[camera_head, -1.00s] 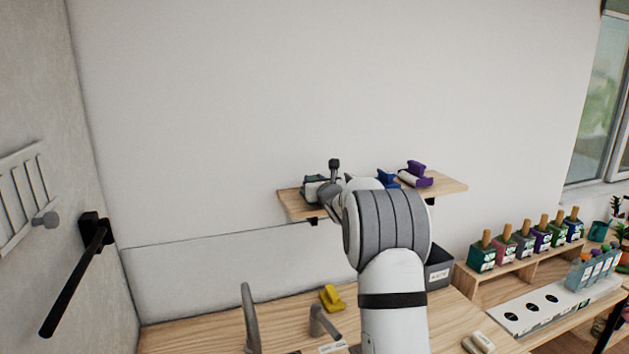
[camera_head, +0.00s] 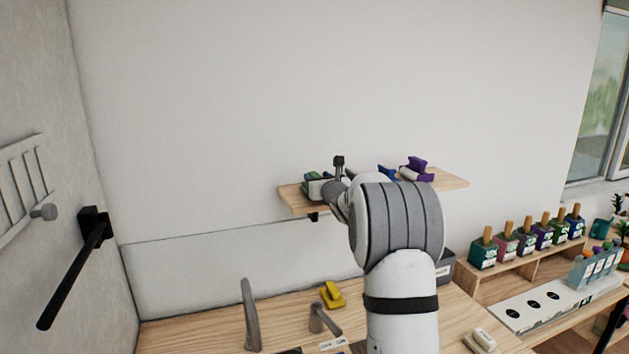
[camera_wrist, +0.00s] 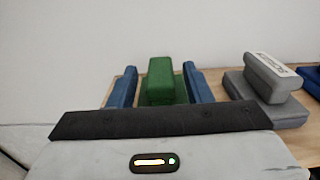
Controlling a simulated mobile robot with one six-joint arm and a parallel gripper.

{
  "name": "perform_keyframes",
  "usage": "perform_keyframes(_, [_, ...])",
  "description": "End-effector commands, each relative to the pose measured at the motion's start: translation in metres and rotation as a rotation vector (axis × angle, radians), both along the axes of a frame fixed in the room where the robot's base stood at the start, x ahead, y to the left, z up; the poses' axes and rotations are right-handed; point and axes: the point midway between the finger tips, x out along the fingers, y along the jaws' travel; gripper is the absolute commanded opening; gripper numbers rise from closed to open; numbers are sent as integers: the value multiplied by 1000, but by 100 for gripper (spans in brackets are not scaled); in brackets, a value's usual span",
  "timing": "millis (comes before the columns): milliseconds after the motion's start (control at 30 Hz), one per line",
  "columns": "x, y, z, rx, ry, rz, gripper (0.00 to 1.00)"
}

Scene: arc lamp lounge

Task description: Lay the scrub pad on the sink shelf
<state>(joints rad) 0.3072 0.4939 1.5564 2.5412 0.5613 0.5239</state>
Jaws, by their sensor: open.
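The scrub pad appears to be the green block (camera_wrist: 161,80) in the wrist view, standing on the wooden sink shelf (camera_wrist: 226,120). It also shows at the left end of the shelf (camera_head: 290,204) in the head view, as a small green item (camera_head: 311,180). My gripper (camera_wrist: 159,72) is open, with one blue finger on each side of the green block. I cannot tell whether either finger touches it. The lower part of the block is hidden by the gripper body.
A grey pad with a labelled top (camera_wrist: 272,80) sits right of the green block. A purple item (camera_head: 416,165) and a blue item (camera_head: 387,172) lie farther right on the shelf.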

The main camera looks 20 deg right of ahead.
Motion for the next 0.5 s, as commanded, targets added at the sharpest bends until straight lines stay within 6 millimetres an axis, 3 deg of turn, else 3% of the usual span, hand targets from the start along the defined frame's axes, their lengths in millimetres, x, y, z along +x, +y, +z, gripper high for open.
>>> perform_keyframes(300, [-63, -1, -3, 0, -1, -2, 45])
perform_keyframes(500, [-86, -1, -2, 0, -1, -2, 45])
